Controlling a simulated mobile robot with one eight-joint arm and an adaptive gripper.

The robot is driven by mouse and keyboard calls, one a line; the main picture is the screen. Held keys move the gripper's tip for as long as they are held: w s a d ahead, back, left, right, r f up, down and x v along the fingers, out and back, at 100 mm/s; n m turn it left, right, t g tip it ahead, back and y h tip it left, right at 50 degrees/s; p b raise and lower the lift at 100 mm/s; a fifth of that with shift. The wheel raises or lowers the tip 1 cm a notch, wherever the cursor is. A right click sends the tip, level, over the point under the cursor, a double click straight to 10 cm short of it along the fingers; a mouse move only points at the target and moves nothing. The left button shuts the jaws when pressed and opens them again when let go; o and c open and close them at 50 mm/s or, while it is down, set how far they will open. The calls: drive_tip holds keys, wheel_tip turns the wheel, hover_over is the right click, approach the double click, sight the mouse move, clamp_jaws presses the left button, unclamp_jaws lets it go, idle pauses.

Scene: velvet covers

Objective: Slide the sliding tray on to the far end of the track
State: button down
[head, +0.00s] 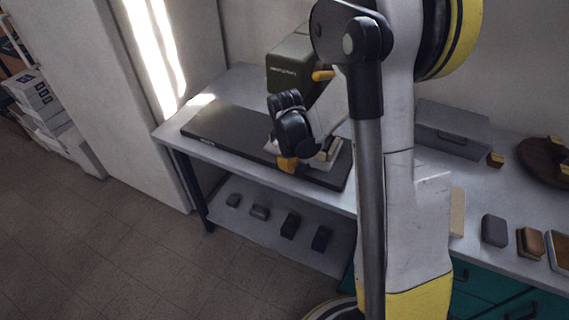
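A long black track (225,130) lies flat on the grey bench, its left part bare. A pale metal piece (328,158), which looks like the sliding tray, sits on the right part of the track, largely covered by my gripper and arm. My gripper (287,150) is black and points down at the left side of this piece. An orange part (287,164) shows right under it; I cannot tell whether it is a handle or a fingertip, nor whether the fingers are closed on it.
A dark green machine (290,66) with a yellow knob (322,75) stands behind the track. A grey case (452,130) and several small blocks lie to the right. A lower shelf (255,228) holds dark blocks. A white cabinet (150,100) stands at left.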

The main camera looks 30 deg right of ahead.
drive_tip(key=c, duration=2.1)
unclamp_jaws()
drive_tip(key=shift+s+d, duration=0.1)
drive_tip(key=shift+s, duration=0.1)
drive_tip(key=shift+c, duration=0.2)
drive_tip(key=o, duration=0.4)
drive_tip(key=shift+w+f, duration=0.1)
drive_tip(key=r, duration=0.4)
drive_tip(key=s+a+r, duration=0.1)
drive_tip(key=r, duration=0.7)
drive_tip(key=shift+s+a, duration=0.2)
drive_tip(key=shift+a, duration=0.1)
